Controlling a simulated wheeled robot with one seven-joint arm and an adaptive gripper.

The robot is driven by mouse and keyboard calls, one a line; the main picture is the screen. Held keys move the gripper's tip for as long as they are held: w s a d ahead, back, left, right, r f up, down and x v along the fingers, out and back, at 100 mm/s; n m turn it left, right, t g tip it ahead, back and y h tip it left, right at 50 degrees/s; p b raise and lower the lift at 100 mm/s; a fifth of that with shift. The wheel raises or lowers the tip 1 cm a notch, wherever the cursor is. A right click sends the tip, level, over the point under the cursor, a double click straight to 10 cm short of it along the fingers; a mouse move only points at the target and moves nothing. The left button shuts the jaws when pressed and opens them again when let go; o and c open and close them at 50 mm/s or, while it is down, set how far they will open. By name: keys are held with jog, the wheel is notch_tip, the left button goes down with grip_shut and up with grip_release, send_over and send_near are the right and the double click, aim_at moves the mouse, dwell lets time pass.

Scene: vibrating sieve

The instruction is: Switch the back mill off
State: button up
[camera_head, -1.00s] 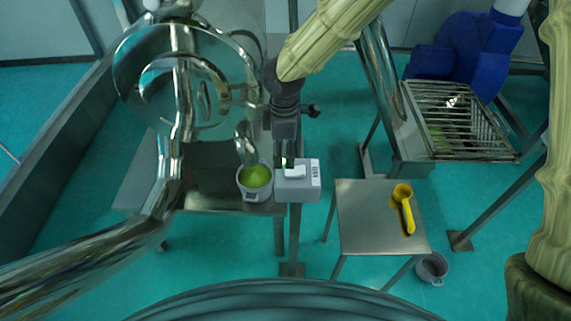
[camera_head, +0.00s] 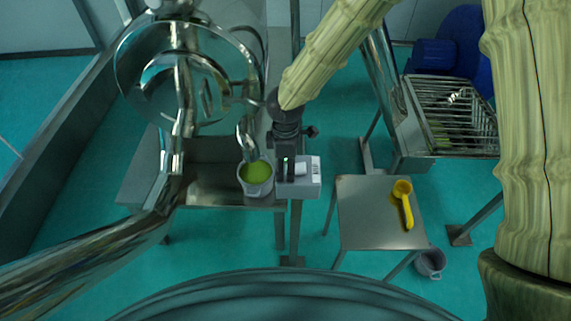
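A grey control box (camera_head: 300,190) with a white switch-like part on top and a printed label at its right end stands at the middle, beside a steel machine. My gripper (camera_head: 287,168) is dark and comes down onto the left part of the box top, just left of the white part (camera_head: 301,169). A small green glow shows at its tip. I cannot tell whether it touches the box, and its fingers are too small and dark to tell open from shut. The steel machine with a round drum (camera_head: 140,60) is behind on the left. A blue machine (camera_head: 437,53) is at the back right.
A pail of green material (camera_head: 257,188) stands just left of the box. A small steel table (camera_head: 370,225) holds a yellow scoop (camera_head: 405,205). A grey bucket (camera_head: 431,262) is on the floor. A metal grate (camera_head: 455,115) is at the right. Teal floor is open around.

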aim_at(306, 169)
jog(key=c, duration=0.8)
jog(key=shift+d+r+y+p, duration=0.25)
jog(key=shift+y, duration=0.8)
jog(key=shift+d+r+y+p, duration=0.25)
jog(key=shift+y, duration=0.8)
jog(key=o, duration=1)
jog(key=shift+r, duration=0.1)
jog(key=v, duration=1.2)
jog(key=shift+d, duration=0.3)
jog(key=shift+f, duration=0.2)
